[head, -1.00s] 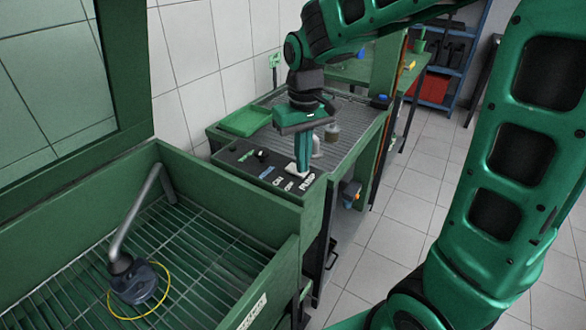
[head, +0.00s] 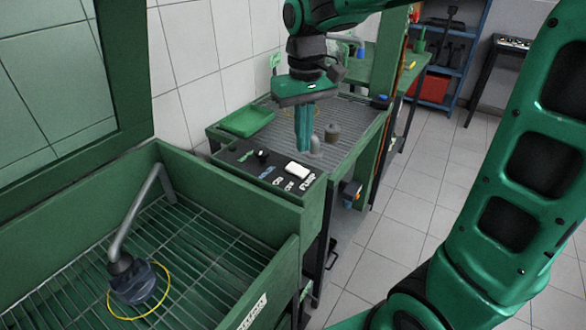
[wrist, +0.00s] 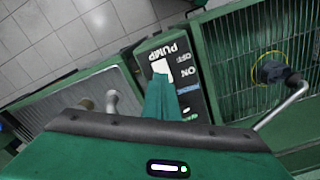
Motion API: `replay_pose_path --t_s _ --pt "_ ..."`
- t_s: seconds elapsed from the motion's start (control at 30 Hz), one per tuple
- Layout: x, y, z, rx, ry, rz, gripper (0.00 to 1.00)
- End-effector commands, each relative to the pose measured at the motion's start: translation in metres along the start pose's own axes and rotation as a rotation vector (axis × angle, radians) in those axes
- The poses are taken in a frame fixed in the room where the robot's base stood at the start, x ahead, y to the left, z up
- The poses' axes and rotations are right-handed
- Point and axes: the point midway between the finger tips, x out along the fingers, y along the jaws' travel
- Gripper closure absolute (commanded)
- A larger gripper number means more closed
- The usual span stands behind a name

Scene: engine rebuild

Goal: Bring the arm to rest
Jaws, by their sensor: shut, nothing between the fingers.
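My gripper (head: 303,150) is shut and empty, pointing down above the dark control panel (head: 248,161) between the wash basin and the grated bench. In the wrist view my gripper's closed fingers (wrist: 160,82) reach over the same panel (wrist: 186,105), which bears the words PUMP, OFF and ON. The switch also shows in the wrist view (wrist: 161,67), beside the fingertips. The fingers look raised above the panel, but I cannot tell by how much.
The green basin (head: 250,222) at left has a grate, a bent grey spout (head: 140,215) and a dark part within a yellow ring. A green tray (head: 246,121), a small jar (head: 332,133) and a grey pipe are on the bench behind. Tiled floor (head: 400,215) at right is clear.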

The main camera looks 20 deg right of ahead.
Motion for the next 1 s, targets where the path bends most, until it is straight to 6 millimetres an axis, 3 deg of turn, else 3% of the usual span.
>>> replay_pose_path --t_s 0.67,0.77,0.83,1.0 --pt "-0.007 0.005 0.004 0.012 -0.001 0.001 1.0" --pt "-0.005 0.025 0.021 0.067 0.001 0.003 1.0" --pt "-0.002 0.049 0.043 0.135 0.003 0.006 1.0" --pt "0.017 0.108 0.124 0.354 0.001 0.007 1.0"
